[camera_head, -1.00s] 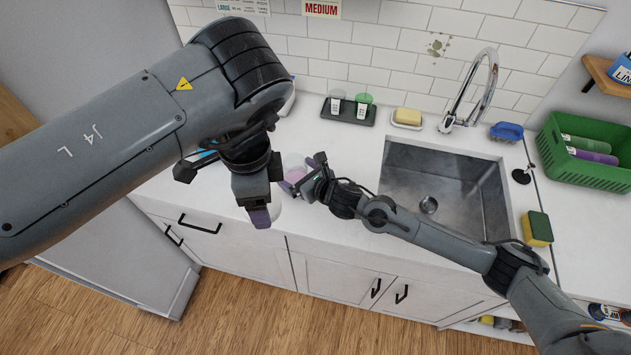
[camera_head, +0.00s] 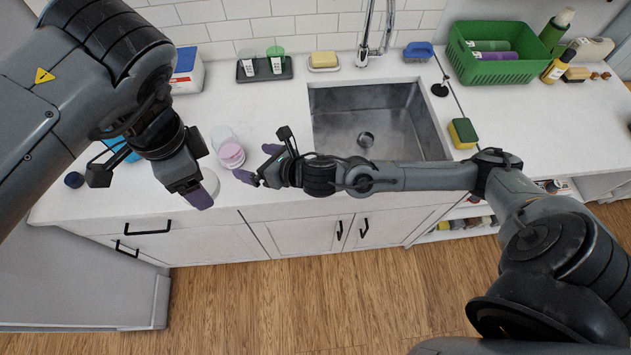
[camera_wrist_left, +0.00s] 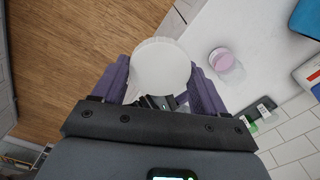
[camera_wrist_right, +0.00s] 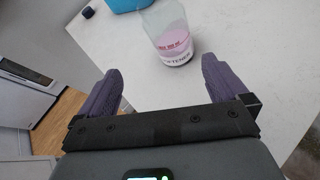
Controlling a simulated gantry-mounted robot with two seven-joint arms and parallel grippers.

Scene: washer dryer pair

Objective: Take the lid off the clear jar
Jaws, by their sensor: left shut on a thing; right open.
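The clear jar (camera_head: 231,154) stands on the white counter with pink contents low inside it. In the right wrist view the jar (camera_wrist_right: 168,35) has a label partly reading "SOFTENER", and no lid shows on it. My left gripper (camera_wrist_left: 160,85) is shut on the round white lid (camera_wrist_left: 160,65), held near the counter's front edge, apart from the jar. The lid (camera_head: 211,181) is partly hidden by the finger in the head view. My right gripper (camera_head: 258,165) is open and empty, just right of the jar, with the jar ahead of its fingers in its wrist view.
The sink (camera_head: 370,125) lies right of the jar. Behind are a dark tray (camera_head: 264,70) with two small containers and a yellow sponge in a dish (camera_head: 324,61). A green basket (camera_head: 500,62) stands at the right. A blue item (camera_wrist_right: 128,5) is behind the jar.

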